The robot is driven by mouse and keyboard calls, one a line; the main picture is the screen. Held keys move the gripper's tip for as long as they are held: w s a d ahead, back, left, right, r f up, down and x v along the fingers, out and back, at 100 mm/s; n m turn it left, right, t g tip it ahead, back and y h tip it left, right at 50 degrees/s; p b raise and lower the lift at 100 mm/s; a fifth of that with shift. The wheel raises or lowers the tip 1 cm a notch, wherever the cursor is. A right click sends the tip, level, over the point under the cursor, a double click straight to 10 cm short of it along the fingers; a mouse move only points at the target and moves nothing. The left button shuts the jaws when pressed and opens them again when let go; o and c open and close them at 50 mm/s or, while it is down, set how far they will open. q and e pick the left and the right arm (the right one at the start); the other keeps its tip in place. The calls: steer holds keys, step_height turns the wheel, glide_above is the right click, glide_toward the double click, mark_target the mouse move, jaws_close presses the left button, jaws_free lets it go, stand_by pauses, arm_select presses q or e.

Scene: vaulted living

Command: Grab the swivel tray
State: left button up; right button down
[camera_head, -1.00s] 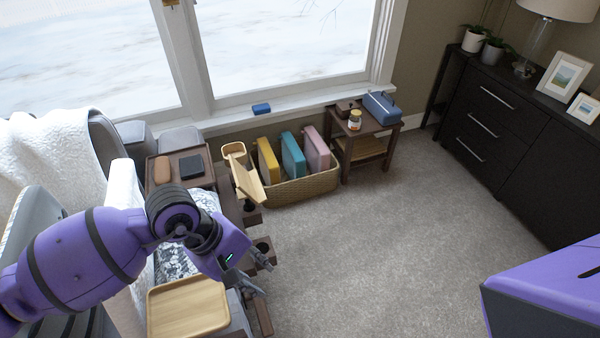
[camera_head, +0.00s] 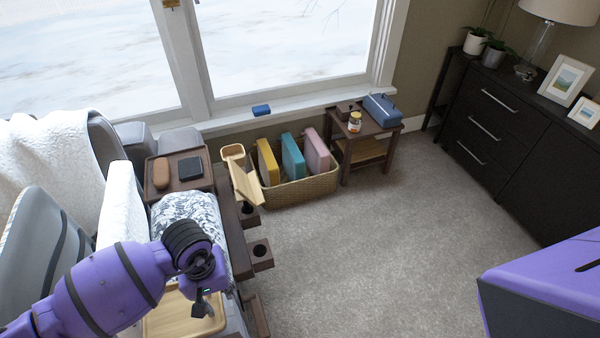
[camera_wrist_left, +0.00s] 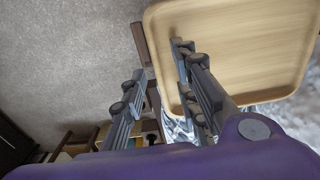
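The swivel tray (camera_head: 165,322) looks like a light wooden tray with a raised rim and rounded corners, low at the bottom left of the head view. My arm hides part of it. It fills the upper right of the left wrist view (camera_wrist_left: 245,40). My left gripper (camera_head: 203,304) points down over its right side. In the wrist view the left gripper (camera_wrist_left: 160,65) has its fingers apart with nothing between them. One finger overlaps the tray's edge in the picture and the other is outside it, over the floor side; contact cannot be told. My right gripper is out of view.
A seat with a patterned cushion (camera_head: 190,220) and dark wooden cup holders (camera_head: 260,252) stands beyond the tray. A dark tray (camera_head: 185,182) holds a brown item and a black item. A wicker basket (camera_head: 300,192) stands by the window. Carpet (camera_head: 370,250) is clear at right.

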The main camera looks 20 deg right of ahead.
arm_select(q)
steer(key=shift+f, duration=0.2)
stand_by(0.5)
jaws_close()
